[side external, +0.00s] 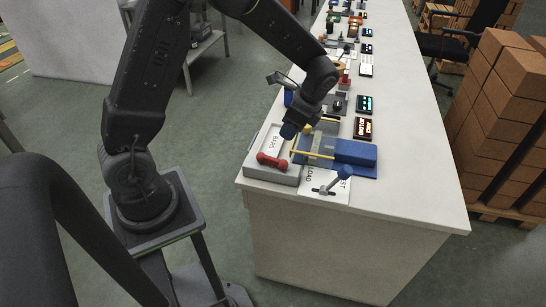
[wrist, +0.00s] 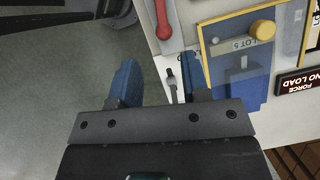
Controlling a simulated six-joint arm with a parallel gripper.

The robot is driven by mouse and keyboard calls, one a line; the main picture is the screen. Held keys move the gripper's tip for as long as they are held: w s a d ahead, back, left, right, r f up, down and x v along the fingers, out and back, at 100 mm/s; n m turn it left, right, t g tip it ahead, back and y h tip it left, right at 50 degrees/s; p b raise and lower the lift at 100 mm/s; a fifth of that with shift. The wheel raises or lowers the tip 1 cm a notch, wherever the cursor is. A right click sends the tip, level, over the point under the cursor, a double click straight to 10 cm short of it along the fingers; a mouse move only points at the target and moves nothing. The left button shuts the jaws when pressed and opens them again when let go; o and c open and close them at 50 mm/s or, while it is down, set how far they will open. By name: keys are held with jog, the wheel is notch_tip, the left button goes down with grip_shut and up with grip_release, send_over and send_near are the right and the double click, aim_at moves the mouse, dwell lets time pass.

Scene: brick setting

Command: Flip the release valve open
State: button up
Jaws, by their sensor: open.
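No part is clearly labelled as the release valve. My gripper (side external: 290,130) is above the tray, beside a blue device with a yellow frame (side external: 357,152). In the wrist view my gripper (wrist: 158,82) is open and empty. A small grey fitting (wrist: 172,85) shows between its fingers, nearer the right one. The red part (wrist: 163,20) is beyond them.
A yellow knob (wrist: 262,30) and a plate reading LOT 5 sit on the blue device. A dark display (wrist: 295,82) reads FORCE NO LOAD. Several other devices line the white bench (side external: 410,120). Boxes (side external: 505,100) are stacked right. Open floor lies left of the bench.

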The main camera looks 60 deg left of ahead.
aim_at(272, 158)
jog(key=x, duration=1.4)
jog(key=shift+f, duration=0.15)
jog(key=shift+c, duration=0.2)
jog(key=shift+w, duration=0.1)
grip_shut()
